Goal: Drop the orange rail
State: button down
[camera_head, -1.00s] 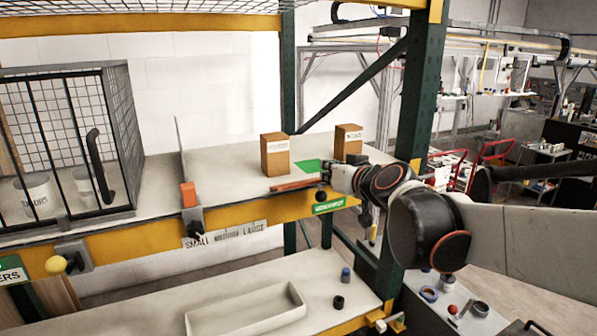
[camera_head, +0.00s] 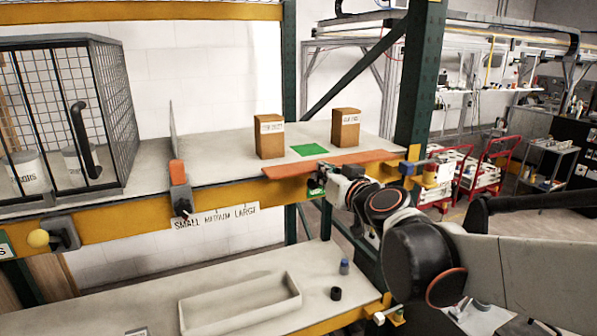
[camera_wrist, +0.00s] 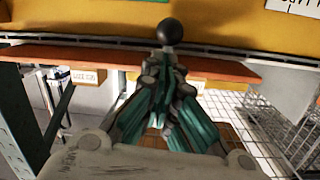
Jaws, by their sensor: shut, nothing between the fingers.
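The orange rail (camera_head: 345,161) is a long flat bar along the front edge of the upper shelf, in front of two brown boxes and a green patch. In the wrist view the rail (camera_wrist: 70,56) crosses as a brown-orange strip, partly hidden behind my gripper. My gripper (camera_head: 323,176) is at the shelf front, just below the rail in the picture. In the wrist view my gripper (camera_wrist: 165,66) is shut and empty, its fingers close to a black ball knob (camera_wrist: 170,31). I cannot tell whether the fingers touch the knob or the rail.
Two brown boxes (camera_head: 269,137) (camera_head: 345,129) stand on the shelf beside a green patch (camera_head: 309,149). An orange-topped divider handle (camera_head: 179,185) and a wire cage (camera_head: 85,110) are to the left. A green upright (camera_head: 417,80) is at right. A white tray (camera_head: 240,305) lies below.

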notch_tip(320, 180, down, 4)
jog(key=shift+w+r+b, duration=0.15)
jog(key=shift+r+b, duration=0.1)
jog(key=shift+b, duration=0.9)
